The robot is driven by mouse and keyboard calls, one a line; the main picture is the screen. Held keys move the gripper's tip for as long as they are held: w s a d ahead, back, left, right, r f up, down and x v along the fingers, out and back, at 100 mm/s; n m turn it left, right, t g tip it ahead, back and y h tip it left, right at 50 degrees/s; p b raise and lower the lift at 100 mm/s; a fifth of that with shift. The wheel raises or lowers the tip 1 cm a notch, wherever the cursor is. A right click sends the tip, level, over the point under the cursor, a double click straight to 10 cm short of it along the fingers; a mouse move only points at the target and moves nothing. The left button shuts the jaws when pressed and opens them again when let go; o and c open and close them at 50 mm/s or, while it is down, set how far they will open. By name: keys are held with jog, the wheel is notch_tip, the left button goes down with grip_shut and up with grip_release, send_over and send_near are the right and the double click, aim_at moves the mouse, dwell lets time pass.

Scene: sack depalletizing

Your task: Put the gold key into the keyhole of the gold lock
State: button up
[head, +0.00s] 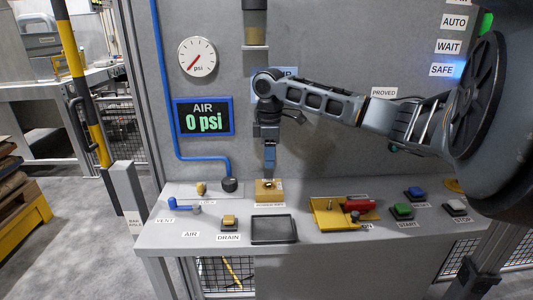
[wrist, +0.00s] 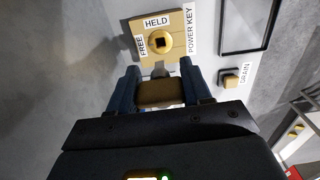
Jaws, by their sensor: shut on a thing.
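The gold lock (head: 268,192) is a block on the light bench in the head view. In the wrist view the lock (wrist: 160,41) shows a round gold boss with a dark square keyhole, and labels FREE, HELD and POWER KEY around it. My gripper (head: 269,171) points down just above the lock. In the wrist view my gripper (wrist: 160,84) is shut on the gold key (wrist: 160,93), whose brownish-gold head lies between the blue fingers. The keyhole is uncovered there, with the key beside it in the picture. The key's shaft is mostly hidden.
A black tray (head: 274,230) lies in front of the lock. A DRAIN button (head: 229,221) and blue VENT handle (head: 181,205) are left. A yellow plate (head: 337,216) with a red part is right, beside the START button (head: 402,211). A grey panel (head: 330,160) stands behind.

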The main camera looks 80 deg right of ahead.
jog(key=shift+s, duration=0.1)
jog(key=shift+f+b, duration=1.4)
jog(key=shift+f, duration=1.5)
jog(key=shift+p, duration=0.7)
jog(key=shift+f+b, duration=0.6)
jog(key=shift+f, duration=0.8)
jog(key=shift+r, duration=0.2)
jog(key=shift+r+p, duration=0.9)
jog(key=shift+p, duration=0.05)
jog(key=shift+p, duration=0.35)
dwell(1.4)
